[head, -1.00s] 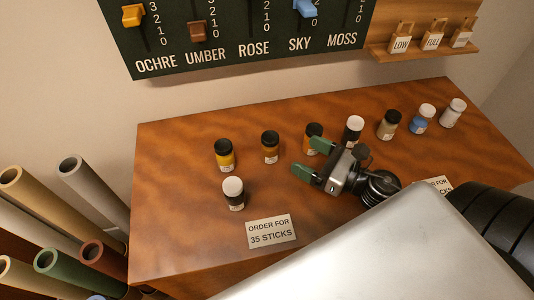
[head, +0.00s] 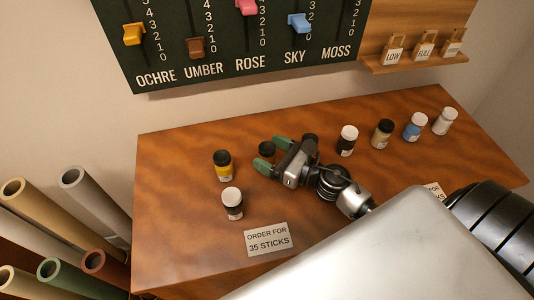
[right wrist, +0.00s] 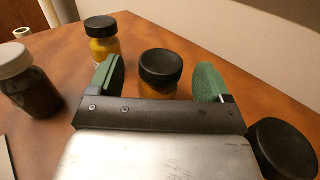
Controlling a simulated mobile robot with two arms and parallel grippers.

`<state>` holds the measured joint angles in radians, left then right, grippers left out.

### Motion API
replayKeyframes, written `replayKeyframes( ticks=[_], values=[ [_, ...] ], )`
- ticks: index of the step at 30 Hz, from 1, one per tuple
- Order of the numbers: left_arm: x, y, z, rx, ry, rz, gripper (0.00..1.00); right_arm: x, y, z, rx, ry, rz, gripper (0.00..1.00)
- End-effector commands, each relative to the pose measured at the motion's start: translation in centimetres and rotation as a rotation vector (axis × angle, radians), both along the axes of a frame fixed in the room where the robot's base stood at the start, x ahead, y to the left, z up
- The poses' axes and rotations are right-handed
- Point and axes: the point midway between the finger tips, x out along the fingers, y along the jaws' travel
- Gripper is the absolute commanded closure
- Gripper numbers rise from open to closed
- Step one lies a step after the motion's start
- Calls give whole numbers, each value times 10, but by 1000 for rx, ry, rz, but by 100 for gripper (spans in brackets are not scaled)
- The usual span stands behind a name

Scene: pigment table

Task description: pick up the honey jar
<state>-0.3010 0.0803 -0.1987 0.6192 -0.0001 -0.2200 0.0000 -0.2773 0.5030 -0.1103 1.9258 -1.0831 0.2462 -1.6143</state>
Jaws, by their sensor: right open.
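The honey jar (head: 266,149), an amber jar with a black lid, stands on the wooden table, partly hidden by my right gripper in the head view. My right gripper (head: 272,155) is open, with one green finger on each side of the jar. In the right wrist view the jar (right wrist: 160,73) stands upright between the two spread fingertips (right wrist: 158,82), with gaps on both sides. Its lower part is hidden by the gripper body. My left gripper is not in view.
A yellow jar with a black lid (head: 222,166) and a dark jar with a white lid (head: 232,203) stand to the left. A black-lidded jar (head: 310,139) is mostly hidden behind my gripper. Several jars stand further right. An order sign (head: 267,239) is in front.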

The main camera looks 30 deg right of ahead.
Motion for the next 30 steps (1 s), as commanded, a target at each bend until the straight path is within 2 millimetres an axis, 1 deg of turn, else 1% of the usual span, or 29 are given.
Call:
replayKeyframes(
  ticks=[1, 3, 11, 12, 14, 22, 23, 30],
  values=[
    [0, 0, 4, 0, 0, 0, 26, 6, 3, 2, 0, -1, -1, 21],
    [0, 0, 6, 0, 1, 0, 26, 11, 6, 1, 0, -1, -1, 21],
    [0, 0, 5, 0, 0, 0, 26, 13, 8, -1, 0, 1, 1, 21],
    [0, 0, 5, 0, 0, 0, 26, 13, 7, -1, 0, 1, 0, 24],
    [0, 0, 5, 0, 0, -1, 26, 13, 7, -1, 0, 1, 1, 33],
    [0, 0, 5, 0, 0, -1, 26, 13, 7, -1, 0, 1, 1, 74],
    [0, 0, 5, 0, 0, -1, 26, 13, 7, 0, 0, 0, 1, 77],
    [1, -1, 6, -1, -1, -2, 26, 13, 7, 1, -1, 0, 1, 77]
  ],
)
